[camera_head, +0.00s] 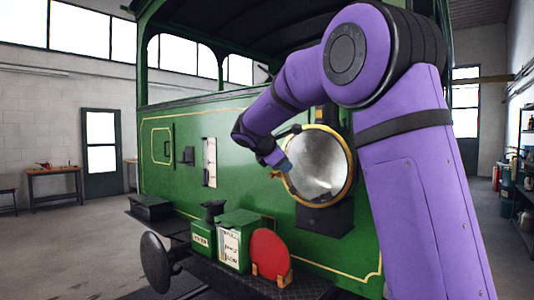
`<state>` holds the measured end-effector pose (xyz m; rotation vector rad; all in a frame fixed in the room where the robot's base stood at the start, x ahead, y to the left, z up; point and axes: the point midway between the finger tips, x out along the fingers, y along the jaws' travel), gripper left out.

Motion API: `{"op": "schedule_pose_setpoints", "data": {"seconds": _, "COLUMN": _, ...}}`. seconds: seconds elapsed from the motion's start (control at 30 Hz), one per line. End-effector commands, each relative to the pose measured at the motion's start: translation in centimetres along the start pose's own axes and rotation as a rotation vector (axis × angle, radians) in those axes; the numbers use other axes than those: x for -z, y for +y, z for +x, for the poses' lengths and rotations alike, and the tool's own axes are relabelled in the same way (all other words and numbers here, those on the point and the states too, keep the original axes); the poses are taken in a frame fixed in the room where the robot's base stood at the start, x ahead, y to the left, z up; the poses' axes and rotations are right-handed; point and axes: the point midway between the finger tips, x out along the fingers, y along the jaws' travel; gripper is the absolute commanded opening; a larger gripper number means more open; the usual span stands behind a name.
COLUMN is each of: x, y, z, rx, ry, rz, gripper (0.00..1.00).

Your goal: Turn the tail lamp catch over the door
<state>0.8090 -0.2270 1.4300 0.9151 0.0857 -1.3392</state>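The tail lamp (322,218) is a dark box on the green tram's end panel. Its round glass door (318,168) has a brass rim and faces me, looking closed against the lamp. My gripper (284,165) is at the left edge of this rim, its bluish tip close to or touching it. The fingers are too small and too angled to show whether they are open or shut. A small brass piece (275,174) shows just below the gripper at the rim's left; I cannot tell if it is the catch. My purple arm covers the area right of the lamp.
On the tram's ledge below stand a green box with a white label (237,240), a smaller green can (203,238) and a red disc (270,256) in a wooden holder. A round black buffer (156,262) projects at left. Open floor lies left of the tram.

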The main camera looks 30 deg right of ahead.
Motion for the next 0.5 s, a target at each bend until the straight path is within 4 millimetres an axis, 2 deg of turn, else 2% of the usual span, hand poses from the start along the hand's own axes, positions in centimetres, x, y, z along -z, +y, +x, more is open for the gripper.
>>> {"op": "schedule_pose_setpoints", "data": {"seconds": 0.1, "x": 1.8, "y": 4.0, "z": 1.0, "rx": -0.055, "ry": -0.122, "rz": -0.161, "gripper": 0.34}}
{"op": "schedule_pose_setpoints", "data": {"seconds": 0.3, "x": 5.0, "y": 10.0, "z": 1.4, "rx": -0.137, "ry": -0.339, "rz": -0.424, "gripper": 0.34}}
{"op": "schedule_pose_setpoints", "data": {"seconds": 0.5, "x": 7.7, "y": 13.8, "z": 0.8, "rx": -0.185, "ry": -0.500, "rz": -0.597, "gripper": 0.34}}
